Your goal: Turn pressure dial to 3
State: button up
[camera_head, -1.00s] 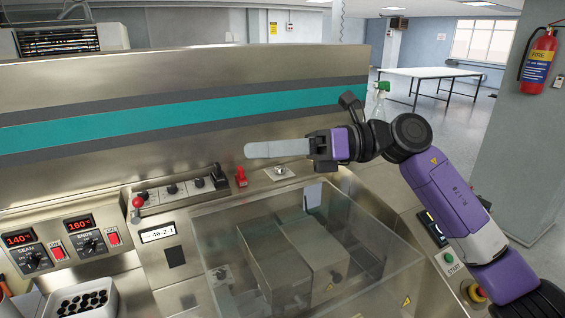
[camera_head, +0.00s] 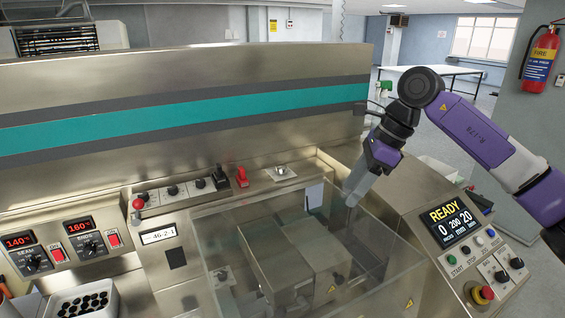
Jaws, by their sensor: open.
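No label that I can read names the pressure dial. Small black knobs (camera_head: 172,190) sit in a row on the back ledge. Two black knobs (camera_head: 501,276) are on the right control panel. A round silver fitting on a plate (camera_head: 281,171) is on the ledge, its marking too small to read. My gripper (camera_head: 352,194) is open, pointing down above the right back part of the clear cover. Its pale fingers overlap in this view. It is apart from all these knobs, and nothing shows in it.
The clear cover (camera_head: 375,278) encloses metal blocks. The right panel has a READY screen (camera_head: 451,220), buttons and a red emergency stop (camera_head: 482,293). Left are SEAM (camera_head: 32,261) and ENDS (camera_head: 91,246) dials.

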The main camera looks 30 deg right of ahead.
aim_at(281, 168)
jog(key=i, duration=0.95)
